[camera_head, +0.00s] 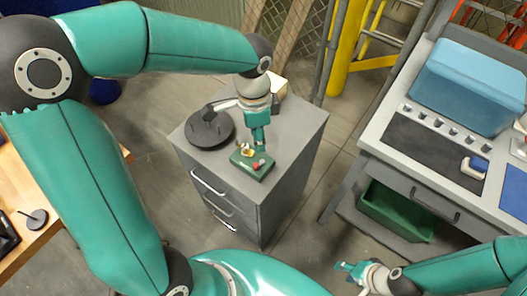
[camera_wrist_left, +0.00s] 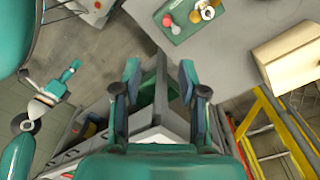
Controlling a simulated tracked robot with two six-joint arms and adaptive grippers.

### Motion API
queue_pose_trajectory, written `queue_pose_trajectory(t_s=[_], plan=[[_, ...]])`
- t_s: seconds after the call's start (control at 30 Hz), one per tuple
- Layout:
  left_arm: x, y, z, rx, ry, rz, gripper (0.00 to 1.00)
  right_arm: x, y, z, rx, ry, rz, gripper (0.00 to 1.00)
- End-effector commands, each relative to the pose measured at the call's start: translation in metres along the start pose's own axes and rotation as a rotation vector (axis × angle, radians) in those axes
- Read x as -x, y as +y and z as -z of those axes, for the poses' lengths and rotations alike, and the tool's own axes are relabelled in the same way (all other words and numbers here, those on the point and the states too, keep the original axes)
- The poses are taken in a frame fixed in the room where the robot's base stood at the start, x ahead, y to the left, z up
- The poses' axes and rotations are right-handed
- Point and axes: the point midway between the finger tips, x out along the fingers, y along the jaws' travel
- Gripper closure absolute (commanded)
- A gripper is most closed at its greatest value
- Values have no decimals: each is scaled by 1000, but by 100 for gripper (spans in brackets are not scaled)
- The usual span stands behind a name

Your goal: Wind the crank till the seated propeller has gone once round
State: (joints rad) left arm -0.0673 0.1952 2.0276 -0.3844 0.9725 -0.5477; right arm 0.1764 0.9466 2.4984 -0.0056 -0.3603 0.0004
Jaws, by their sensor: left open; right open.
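A small green base (camera_head: 252,166) stands on the grey cabinet top and carries a brass-coloured propeller-like part (camera_head: 246,150) and a red knob (camera_head: 257,166), which looks like the crank's handle. In the left wrist view the green base (camera_wrist_left: 190,20) is at the top edge, partly cut off, with the red knob (camera_wrist_left: 167,20) on it. My left gripper (camera_head: 259,138) is above the cabinet, close to the base's far side in the head view. Its fingers (camera_wrist_left: 160,75) are apart with nothing between them. My right gripper (camera_head: 350,268) is open and empty, low over the floor.
A dark round disc (camera_head: 208,130) lies left of the base on the cabinet.

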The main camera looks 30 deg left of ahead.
Motion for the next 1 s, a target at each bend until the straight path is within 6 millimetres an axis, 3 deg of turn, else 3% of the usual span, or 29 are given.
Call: queue_pose_trajectory(t_s=[0.1,0.27,0.8,1.0], plan=[[15,-3,-10,-30,-24,21,58,-2,1,0,0,-1,0,58],[3,-3,-14,-30,-33,19,58,-2,1,0,0,-1,0,58],[-108,-5,-20,-20,-33,15,58,-7,3,0,0,-1,0,58],[-137,-6,-21,-19,-31,18,58,-10,4,0,0,-1,0,58]])
